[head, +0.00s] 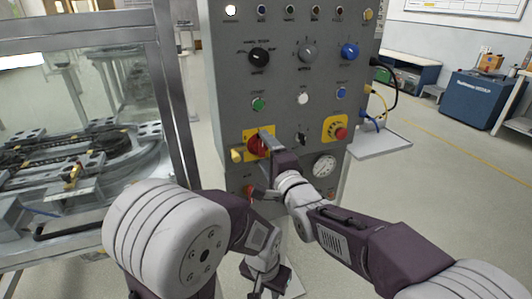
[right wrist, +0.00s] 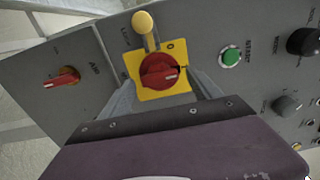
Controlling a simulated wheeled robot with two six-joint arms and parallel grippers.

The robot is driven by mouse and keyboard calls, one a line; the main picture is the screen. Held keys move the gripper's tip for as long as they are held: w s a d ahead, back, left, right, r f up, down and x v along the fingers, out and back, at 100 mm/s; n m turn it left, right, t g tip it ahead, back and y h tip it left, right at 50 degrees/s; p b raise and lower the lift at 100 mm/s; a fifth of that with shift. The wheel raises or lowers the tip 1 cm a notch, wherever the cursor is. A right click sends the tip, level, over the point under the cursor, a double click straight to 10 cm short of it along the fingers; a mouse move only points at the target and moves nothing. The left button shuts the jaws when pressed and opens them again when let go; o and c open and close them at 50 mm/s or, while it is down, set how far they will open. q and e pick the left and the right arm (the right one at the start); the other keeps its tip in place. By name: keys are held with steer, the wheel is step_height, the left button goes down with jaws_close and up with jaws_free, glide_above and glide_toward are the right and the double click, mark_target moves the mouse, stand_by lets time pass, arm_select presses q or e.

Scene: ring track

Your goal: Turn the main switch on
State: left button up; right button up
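The main switch is a red rotary knob (head: 257,145) on a yellow plate with a yellow padlock-like piece (head: 237,155) beside it, on the grey control panel. In the right wrist view the knob (right wrist: 158,71) shows fully, a pale mark toward its right side; the view is turned sideways. My right gripper (head: 260,164) is open in front of the panel, one finger near the knob's upper side, the other lower down. In the right wrist view its fingers (right wrist: 165,92) flank the yellow plate; I cannot tell whether they touch. My left gripper (head: 265,281) hangs low, open and empty.
A lower red knob (head: 249,190) sits below the main switch. The panel also bears a green button (head: 258,104), a red stop button (head: 340,132) on yellow and a gauge (head: 324,165). A framed ring-track machine (head: 80,170) stands left.

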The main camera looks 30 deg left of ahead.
steer(key=b+v, duration=0.4)
steer(key=v, duration=0.5)
